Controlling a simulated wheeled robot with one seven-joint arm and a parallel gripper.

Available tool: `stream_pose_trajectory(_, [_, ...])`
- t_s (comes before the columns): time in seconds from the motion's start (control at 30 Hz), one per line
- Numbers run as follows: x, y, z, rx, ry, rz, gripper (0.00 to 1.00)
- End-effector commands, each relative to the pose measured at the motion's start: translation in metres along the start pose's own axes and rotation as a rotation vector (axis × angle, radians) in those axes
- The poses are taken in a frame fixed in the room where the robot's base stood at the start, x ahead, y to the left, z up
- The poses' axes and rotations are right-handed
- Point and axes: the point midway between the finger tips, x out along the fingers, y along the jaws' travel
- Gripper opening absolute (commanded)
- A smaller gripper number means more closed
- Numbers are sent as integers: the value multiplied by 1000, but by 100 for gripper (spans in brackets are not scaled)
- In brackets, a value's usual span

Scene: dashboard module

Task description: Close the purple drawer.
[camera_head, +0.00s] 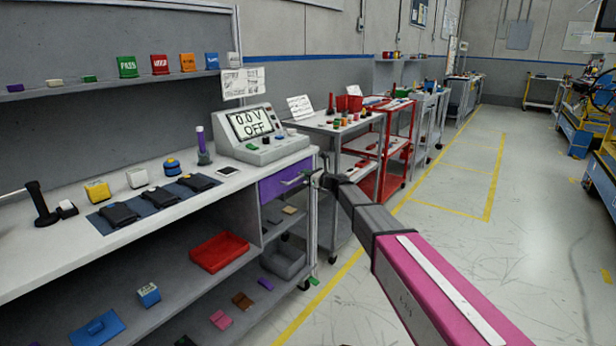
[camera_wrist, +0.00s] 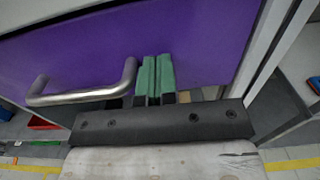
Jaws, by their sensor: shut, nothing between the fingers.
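The purple drawer (camera_head: 284,181) is under the right end of the white workbench top. In the head view its front looks close to flush with the bench frame, but I cannot tell whether it is fully in. In the wrist view the purple front (camera_wrist: 200,45) fills the upper part, with a silver bar handle (camera_wrist: 85,90) at left. My gripper (camera_wrist: 157,75) is shut and empty. Its green fingertips are in front of the purple face, just right of the handle's right end. I cannot tell whether they touch it. In the head view my arm hides part of the gripper.
A meter box (camera_head: 262,135) stands on the bench above the drawer. A red tray (camera_head: 219,252) and a grey bin (camera_head: 284,262) sit on the lower shelf. A red cart (camera_head: 372,160) stands behind my arm.

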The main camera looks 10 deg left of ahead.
Motion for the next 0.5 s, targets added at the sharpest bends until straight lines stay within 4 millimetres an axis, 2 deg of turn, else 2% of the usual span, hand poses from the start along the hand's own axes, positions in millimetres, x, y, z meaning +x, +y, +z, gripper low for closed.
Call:
stream_pose_trajectory(0.03, [7, -1, 1, 0, -3, 3, 0])
stream_pose_trajectory(0.3, [9, -1, 2, 0, -4, 4, 0])
stream_pose_trajectory(0.5, [-6, 0, 2, 1, -5, 3, 0])
